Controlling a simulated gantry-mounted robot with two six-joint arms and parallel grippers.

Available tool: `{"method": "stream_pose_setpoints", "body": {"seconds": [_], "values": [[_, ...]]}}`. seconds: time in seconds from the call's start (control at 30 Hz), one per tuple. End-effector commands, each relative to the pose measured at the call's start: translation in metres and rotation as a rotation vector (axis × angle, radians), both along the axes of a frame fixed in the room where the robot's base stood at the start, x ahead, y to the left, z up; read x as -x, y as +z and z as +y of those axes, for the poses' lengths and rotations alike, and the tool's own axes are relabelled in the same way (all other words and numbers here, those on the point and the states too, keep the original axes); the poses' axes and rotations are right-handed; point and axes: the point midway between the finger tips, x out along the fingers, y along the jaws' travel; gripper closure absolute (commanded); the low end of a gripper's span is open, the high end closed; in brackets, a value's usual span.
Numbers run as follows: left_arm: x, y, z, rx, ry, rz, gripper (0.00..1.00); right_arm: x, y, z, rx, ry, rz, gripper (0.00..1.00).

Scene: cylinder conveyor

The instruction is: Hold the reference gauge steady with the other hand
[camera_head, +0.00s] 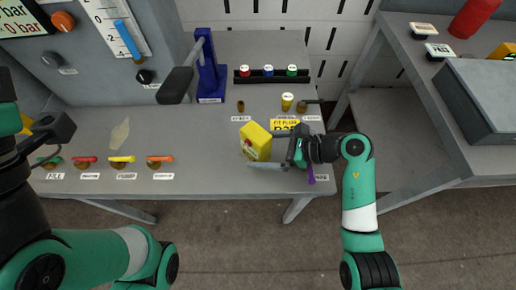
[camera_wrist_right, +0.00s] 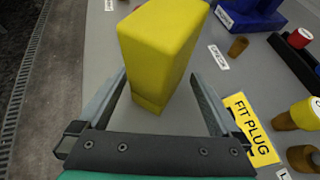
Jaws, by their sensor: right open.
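My right gripper (camera_head: 268,151) is open, with one finger on each side of the block's lower part. In the wrist view gaps show between the fingers and the block, so it is not clamped. My left arm comes in at the left; its dark gripper (camera_head: 52,130) is over the bench's left end, and its fingers cannot be made out.
A yellow "FIT PLUG" sign (camera_head: 285,125) lies right of the block, near a yellow-capped cylinder (camera_head: 287,101). A blue stand (camera_head: 208,70) and a black rack (camera_head: 271,78) with coloured caps are behind. The bench between is mostly clear.

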Motion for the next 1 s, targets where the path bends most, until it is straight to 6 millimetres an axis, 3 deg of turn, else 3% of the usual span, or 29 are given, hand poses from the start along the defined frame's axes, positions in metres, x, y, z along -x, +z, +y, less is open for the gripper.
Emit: {"method": "stream_pose_setpoints", "body": {"seconds": [0.4, 0.8, 0.83, 0.87, 1.0], "values": [[0.0001, -0.0035, 0.0000, 0.000, 0.000, 0.000, 0.50, -0.0024, -0.0034, 0.0073, 0.000, -0.001, 0.000, 0.02], [0.0001, -0.0037, 0.0000, 0.000, 0.000, 0.000, 0.50, -0.0023, -0.0035, 0.0072, 0.000, 0.000, 0.000, 0.74], [0.0001, -0.0037, 0.0000, 0.000, 0.000, 0.000, 0.50, -0.0023, -0.0035, 0.0072, 0.000, 0.000, 0.000, 0.77], [0.0001, -0.0037, 0.0000, 0.000, 0.000, 0.000, 0.50, -0.0023, -0.0035, 0.0072, 0.000, 0.000, 0.000, 0.51], [0.0001, -0.0037, 0.0000, 0.000, 0.000, 0.000, 0.50, -0.0023, -0.0037, 0.0072, 0.000, 0.000, 0.000, 0.76]]}}
